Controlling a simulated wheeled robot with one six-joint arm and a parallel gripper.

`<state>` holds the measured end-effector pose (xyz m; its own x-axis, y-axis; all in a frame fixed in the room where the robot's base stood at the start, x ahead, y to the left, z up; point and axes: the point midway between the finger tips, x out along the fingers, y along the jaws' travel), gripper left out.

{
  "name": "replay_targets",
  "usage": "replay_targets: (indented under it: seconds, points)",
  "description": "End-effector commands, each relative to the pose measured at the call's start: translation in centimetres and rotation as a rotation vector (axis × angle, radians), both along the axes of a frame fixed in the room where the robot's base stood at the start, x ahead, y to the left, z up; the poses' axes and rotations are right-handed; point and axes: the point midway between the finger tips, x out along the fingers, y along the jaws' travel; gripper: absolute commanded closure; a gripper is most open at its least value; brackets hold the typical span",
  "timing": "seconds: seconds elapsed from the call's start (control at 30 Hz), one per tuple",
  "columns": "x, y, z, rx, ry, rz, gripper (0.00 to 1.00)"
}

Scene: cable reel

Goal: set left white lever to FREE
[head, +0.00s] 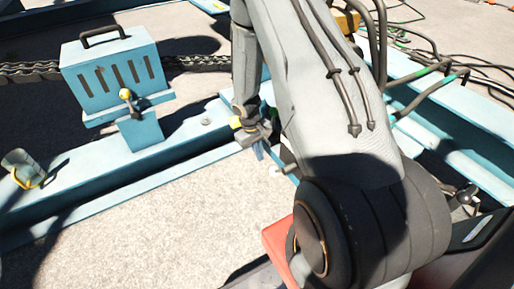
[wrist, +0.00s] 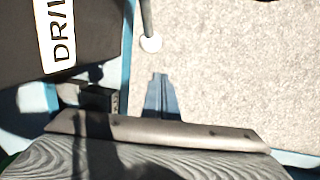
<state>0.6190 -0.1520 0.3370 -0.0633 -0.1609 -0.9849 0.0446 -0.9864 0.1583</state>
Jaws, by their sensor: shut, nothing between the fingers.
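A white-knobbed lever (wrist: 151,43) shows at the top middle of the wrist view, its thin rod running up out of the frame. Its pale knob (head: 274,171) also shows in the head view, just below and right of my gripper (head: 259,151). In the wrist view my gripper (wrist: 160,78) is shut and empty, its fingertips a little below the knob in the picture and apart from it. A black panel with a white label (wrist: 60,33) reading "DRI", cut off, lies left of the lever. No FREE marking is visible. My arm hides much of the lever's mount in the head view.
A light blue slotted box (head: 113,75) with a black handle stands at left. A yellow-knobbed lever (head: 125,94) is in front of it. A chain (head: 30,70) runs behind. Blue beams (head: 185,150) frame the area. Cables (head: 425,70) lie at right. Bare concrete (head: 150,220) is open in front.

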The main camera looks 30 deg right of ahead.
Motion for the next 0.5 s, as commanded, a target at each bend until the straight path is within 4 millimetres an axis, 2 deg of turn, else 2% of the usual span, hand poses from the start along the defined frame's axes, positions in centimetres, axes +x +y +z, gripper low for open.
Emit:
replay_targets:
  seconds: [0.03,0.2,0.5]
  points:
    - [-0.2,-0.3,-1.0,0.0,0.001,-0.001,1.0]
    - [-1.9,-1.5,-2.0,0.0,0.001,-0.001,1.0]
    - [-2.7,-2.0,-2.5,0.0,-0.001,0.0,1.0]
